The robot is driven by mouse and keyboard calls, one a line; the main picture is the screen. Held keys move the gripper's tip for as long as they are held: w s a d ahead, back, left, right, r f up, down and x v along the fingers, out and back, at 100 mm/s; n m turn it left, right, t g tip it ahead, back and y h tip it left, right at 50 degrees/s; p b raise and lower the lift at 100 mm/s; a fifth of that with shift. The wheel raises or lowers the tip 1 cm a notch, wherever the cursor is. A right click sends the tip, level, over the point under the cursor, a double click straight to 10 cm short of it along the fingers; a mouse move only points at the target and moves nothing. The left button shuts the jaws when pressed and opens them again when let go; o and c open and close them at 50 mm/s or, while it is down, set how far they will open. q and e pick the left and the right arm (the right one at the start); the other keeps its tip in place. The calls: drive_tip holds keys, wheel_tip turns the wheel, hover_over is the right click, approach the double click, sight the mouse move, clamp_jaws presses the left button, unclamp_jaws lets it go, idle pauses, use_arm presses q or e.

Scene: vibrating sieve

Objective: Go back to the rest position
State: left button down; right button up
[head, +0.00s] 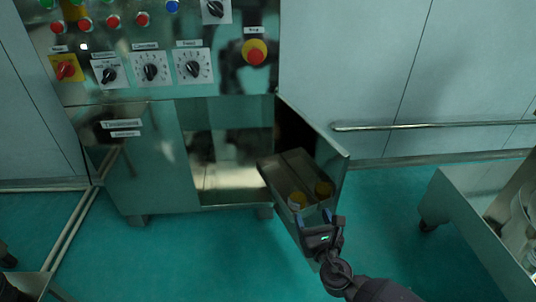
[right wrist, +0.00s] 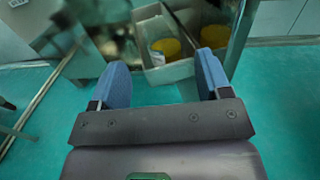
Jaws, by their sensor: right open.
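My right gripper (head: 318,219) is at the open lower compartment of the steel machine, in front of a pulled-out metal drawer (head: 280,178). In the right wrist view its two blue fingers (right wrist: 160,88) are apart with nothing between them. I cannot tell whether a finger touches the drawer. My left gripper is not in view.
The steel machine (head: 155,165) has a control panel (head: 150,70) with knobs and a red emergency button (head: 255,54). Its door (head: 332,172) stands open right of the drawer. A metal cart (head: 470,220) stands at right. A wall rail (head: 430,125) runs behind. Green floor (head: 210,255) is clear in front.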

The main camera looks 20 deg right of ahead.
use_arm(q)
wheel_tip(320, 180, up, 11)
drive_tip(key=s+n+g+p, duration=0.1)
drive_tip(key=p, duration=2.2)
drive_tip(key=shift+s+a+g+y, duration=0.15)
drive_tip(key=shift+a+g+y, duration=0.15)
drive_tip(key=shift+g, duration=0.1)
use_arm(e)
drive_tip(key=s+r+m+g+y, duration=0.1)
drive_tip(key=s+r+m+g, duration=0.1)
drive_tip(key=s+r+m, duration=0.4)
drive_tip(key=s+a+r+m+g+y, duration=0.1)
drive_tip(key=s+r+m, duration=0.5)
drive_tip(key=s+m, duration=1)
drive_tip(key=s+r+m+g, duration=0.3)
drive_tip(key=s+r+m, duration=0.4)
drive_tip(key=s, duration=1.1)
drive_tip(key=m, duration=0.4)
drive_tip(key=shift+s+a+g+y, duration=0.25)
drive_tip(key=shift+a+g+y, duration=0.05)
drive_tip(key=shift+g+y, duration=0.1)
